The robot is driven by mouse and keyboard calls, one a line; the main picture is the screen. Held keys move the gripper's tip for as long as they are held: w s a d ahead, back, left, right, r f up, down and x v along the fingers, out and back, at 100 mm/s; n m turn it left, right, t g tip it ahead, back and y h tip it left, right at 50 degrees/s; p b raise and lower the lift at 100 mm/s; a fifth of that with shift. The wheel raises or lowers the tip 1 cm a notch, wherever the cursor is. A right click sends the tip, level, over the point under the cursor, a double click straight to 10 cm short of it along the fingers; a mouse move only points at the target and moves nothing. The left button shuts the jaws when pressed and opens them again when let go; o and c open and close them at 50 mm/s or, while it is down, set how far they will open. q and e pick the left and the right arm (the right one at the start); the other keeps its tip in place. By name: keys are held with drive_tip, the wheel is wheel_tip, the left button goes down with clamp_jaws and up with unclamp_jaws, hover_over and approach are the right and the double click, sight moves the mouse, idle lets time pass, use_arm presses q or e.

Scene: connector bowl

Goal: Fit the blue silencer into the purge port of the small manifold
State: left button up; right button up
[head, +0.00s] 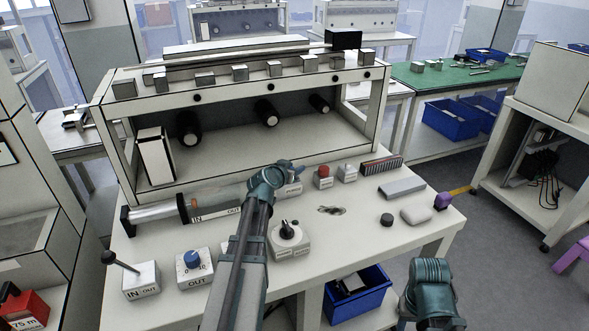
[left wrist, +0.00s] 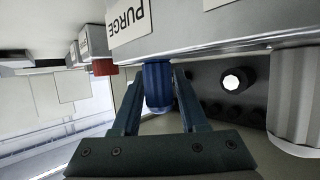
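The small manifold (head: 290,189) is a light block labelled PURGE, standing near the back of the table. In the left wrist view its PURGE face (left wrist: 129,20) fills the top. The blue silencer (left wrist: 157,88) is a ribbed blue cylinder between the fingers of my left gripper (left wrist: 159,75), one finger close along each side. Its far end meets the edge of the manifold; I cannot tell how deep it sits in the port. In the head view my left gripper (head: 287,170) is at the manifold and hides the silencer. Only part of my right arm shows, not its gripper.
Near the manifold stand a red-topped block (head: 323,177) and a white-topped block (head: 347,172). An IN/OUT cylinder (head: 215,203) lies to the left. A black-knobbed block (head: 290,240) stands in front. A grey slab (head: 401,188) and black puck (head: 386,220) lie to the right.

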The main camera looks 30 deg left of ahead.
use_arm(q)
drive_tip(key=shift+o, duration=1)
drive_tip(key=shift+r, duration=0.2)
drive_tip(key=a+p+v, duration=0.1)
drive_tip(key=p+v, duration=0.4)
drive_tip(key=v, duration=0.7)
drive_tip(key=shift+d, duration=0.45)
